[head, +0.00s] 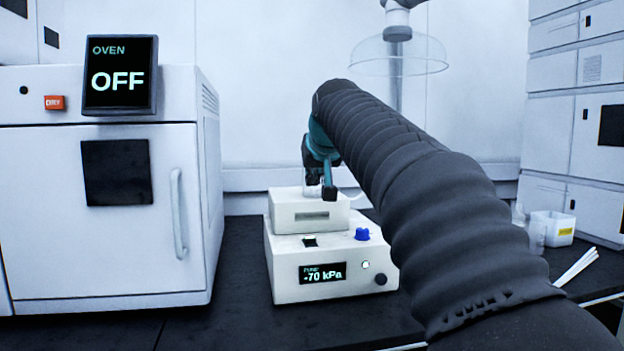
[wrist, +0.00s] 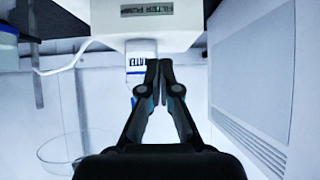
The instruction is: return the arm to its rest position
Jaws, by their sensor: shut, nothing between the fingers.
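My arm reaches from the lower right across the head view. My gripper (head: 328,188) is at its far end, above the pale pump unit, and is partly hidden by my own arm. In the wrist view my gripper (wrist: 158,66) has its two fingers together, with nothing seen between them. A clear bottle with a blue-and-white label (wrist: 141,62) stands close beside the fingertips in that view. I cannot tell whether they touch.
The filter pump (head: 320,290) reads -70 kPa and has a blue knob (head: 362,234). A white oven (head: 100,240) stands at left, its display (head: 119,77) reading OFF. A clear dome (head: 398,55) hangs behind my arm. A white tub (head: 552,229) and white strips (head: 577,267) are at right.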

